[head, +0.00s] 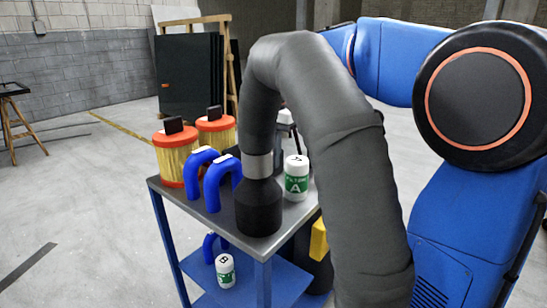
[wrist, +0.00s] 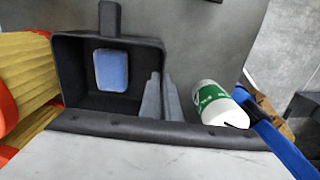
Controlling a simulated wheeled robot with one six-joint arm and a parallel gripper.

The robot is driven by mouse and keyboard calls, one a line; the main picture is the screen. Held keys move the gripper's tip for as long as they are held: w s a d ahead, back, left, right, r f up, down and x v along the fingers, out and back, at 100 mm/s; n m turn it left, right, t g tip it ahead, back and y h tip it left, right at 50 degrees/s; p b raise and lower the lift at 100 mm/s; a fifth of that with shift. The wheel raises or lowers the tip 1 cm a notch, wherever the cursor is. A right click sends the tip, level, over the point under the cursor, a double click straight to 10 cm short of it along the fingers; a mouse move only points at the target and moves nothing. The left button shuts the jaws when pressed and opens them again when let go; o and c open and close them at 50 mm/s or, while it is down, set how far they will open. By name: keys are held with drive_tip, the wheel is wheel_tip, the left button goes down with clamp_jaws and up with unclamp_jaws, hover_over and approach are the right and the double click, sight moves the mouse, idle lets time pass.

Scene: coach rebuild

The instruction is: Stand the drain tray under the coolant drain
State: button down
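A black open tray (wrist: 70,85), which I take for the drain tray, fills the left middle of the wrist view. It has an upright tab at its top edge and a flat blue block (wrist: 112,70) inside. My gripper's two grey fingers (wrist: 162,95) are close together at the tray's right wall. I cannot tell whether they grip it. In the head view the gripper and most of the tray are hidden behind a thick dark hose-like tube. I cannot make out the coolant drain in either view.
A blue-legged cart (head: 178,200) carries yellow-orange filters (head: 174,155), blue curved hoses (head: 214,180) and white-green bottle A (head: 297,180). Bottle B (head: 225,270) stands on its lower shelf. The thick dark tube (head: 350,170) crosses in front.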

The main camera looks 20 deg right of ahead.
drive_tip(key=c, duration=2)
unclamp_jaws()
drive_tip(key=shift+f, duration=0.1)
